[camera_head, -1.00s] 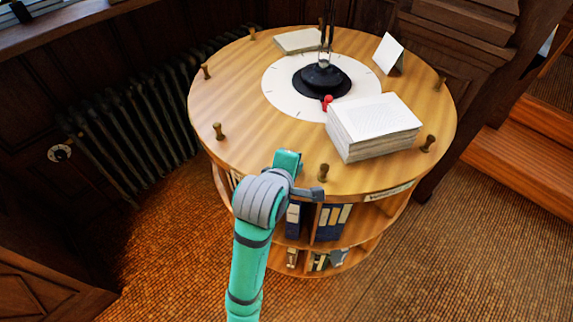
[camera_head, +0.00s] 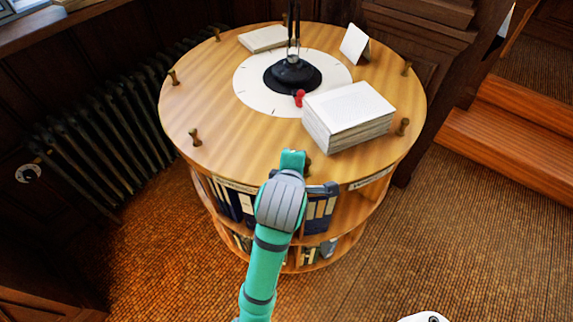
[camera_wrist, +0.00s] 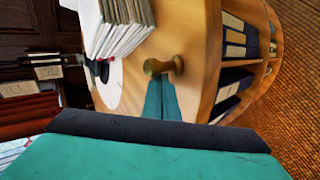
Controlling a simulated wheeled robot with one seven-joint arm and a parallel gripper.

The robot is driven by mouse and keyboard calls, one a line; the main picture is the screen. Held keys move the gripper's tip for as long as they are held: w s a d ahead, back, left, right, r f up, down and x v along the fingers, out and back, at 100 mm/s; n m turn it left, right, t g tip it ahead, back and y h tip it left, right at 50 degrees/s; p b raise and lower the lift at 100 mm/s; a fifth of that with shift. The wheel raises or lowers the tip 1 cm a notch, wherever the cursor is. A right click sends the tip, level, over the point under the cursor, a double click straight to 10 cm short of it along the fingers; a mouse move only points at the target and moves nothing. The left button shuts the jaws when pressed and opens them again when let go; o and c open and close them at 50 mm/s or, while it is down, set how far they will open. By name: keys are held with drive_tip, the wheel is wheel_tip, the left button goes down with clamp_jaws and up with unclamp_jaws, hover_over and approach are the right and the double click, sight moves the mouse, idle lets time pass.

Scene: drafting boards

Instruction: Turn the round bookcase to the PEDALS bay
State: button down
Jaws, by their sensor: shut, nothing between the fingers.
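The round wooden bookcase (camera_head: 235,150) stands in front of me, with brass knobs around its top edge. My gripper (camera_head: 292,158) is at the near rim, shut and empty. It is just left of the nearest knob (camera_head: 308,165), which it partly hides. In the wrist view the same knob (camera_wrist: 163,66) shows right by the teal fingers (camera_wrist: 162,98); I cannot tell whether they touch. A white dial (camera_head: 257,92) with a red pointer (camera_head: 299,98) lies around the dark lamp base (camera_head: 292,76). Bay labels (camera_head: 370,180) on the rim are too small to read.
A thick paper stack (camera_head: 348,112), a folded white card (camera_head: 355,43) and a book (camera_head: 262,39) lie on top. A radiator (camera_head: 95,150) stands left. Wooden steps (camera_head: 510,150) are right. The floor (camera_head: 400,240) in front right is mostly clear.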

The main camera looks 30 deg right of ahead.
sight(344, 169)
drive_tip(key=shift+s+d, duration=0.8)
drive_tip(key=shift+d, duration=0.3)
drive_tip(key=shift+n+y, duration=0.4)
drive_tip(key=shift+n, duration=0.1)
drive_tip(key=shift+s+d, duration=0.4)
drive_tip(key=shift+d, duration=0.45)
drive_tip(key=shift+s+d, duration=0.35)
drive_tip(key=shift+d, duration=0.45)
drive_tip(key=shift+s+d, duration=0.4)
drive_tip(key=shift+d, duration=0.45)
drive_tip(key=shift+d+t, duration=0.1)
drive_tip(key=shift+t, duration=0.3)
drive_tip(key=shift+s, duration=0.1)
drive_tip(key=shift+n, duration=0.4)
drive_tip(key=shift+s+d, duration=0.3)
drive_tip(key=shift+d, duration=0.65)
drive_tip(key=shift+s+d, duration=0.3)
drive_tip(key=shift+d, duration=0.65)
drive_tip(key=shift+s+d, duration=0.3)
drive_tip(key=shift+d, duration=0.65)
drive_tip(key=shift+a, duration=0.15)
drive_tip(key=shift+w+a+r, duration=0.1)
drive_tip(key=shift+a+r, duration=0.4)
